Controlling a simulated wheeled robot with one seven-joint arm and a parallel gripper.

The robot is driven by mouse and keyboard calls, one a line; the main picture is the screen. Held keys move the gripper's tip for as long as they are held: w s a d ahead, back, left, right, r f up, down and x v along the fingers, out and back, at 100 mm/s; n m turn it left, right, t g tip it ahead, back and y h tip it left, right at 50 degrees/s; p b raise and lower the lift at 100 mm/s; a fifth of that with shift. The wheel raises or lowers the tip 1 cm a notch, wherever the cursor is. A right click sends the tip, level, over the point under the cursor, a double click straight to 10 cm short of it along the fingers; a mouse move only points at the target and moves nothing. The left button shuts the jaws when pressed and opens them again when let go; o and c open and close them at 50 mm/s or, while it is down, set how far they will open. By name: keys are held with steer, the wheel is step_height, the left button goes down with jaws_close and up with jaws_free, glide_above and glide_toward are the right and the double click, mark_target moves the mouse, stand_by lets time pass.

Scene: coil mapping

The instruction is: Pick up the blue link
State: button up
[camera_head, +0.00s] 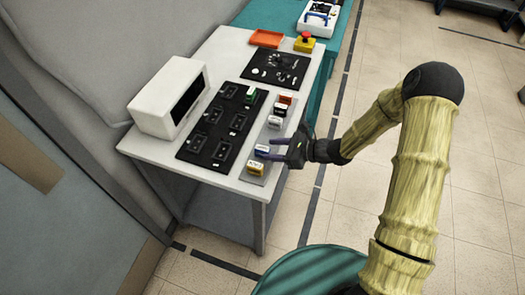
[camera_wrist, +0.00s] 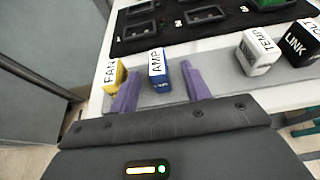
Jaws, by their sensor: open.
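A blue block (camera_wrist: 158,84) with a white top lettered AMP stands on the grey strip (camera_wrist: 215,77) at the table's front edge. It also shows in the head view (camera_head: 262,153), beside my gripper (camera_head: 270,149). My gripper is open and empty. In the wrist view its two purple fingers (camera_wrist: 160,76) point at the blue block, which appears between their tips. I cannot tell whether they touch it. A black block (camera_wrist: 297,45) on the same strip is lettered LINK.
A yellow FAN block (camera_wrist: 112,76) stands just left of the blue one. A white TEMP block (camera_wrist: 259,55) stands farther right. Behind is a black socket panel (camera_head: 217,125) holding a green block (camera_head: 251,94). A white monitor box (camera_head: 165,101) stands at the left.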

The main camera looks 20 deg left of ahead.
mark_target(264, 149)
steer(key=shift+a+p, duration=0.35)
steer(key=shift+a, duration=0.25)
steer(key=p+x, duration=0.1)
steer(key=x, duration=0.3)
jaws_close()
steer(key=shift+r, duration=0.15)
step_height(264, 149, up, 10)
steer(key=shift+f+b, duration=0.1)
steer(key=shift+b, duration=0.55)
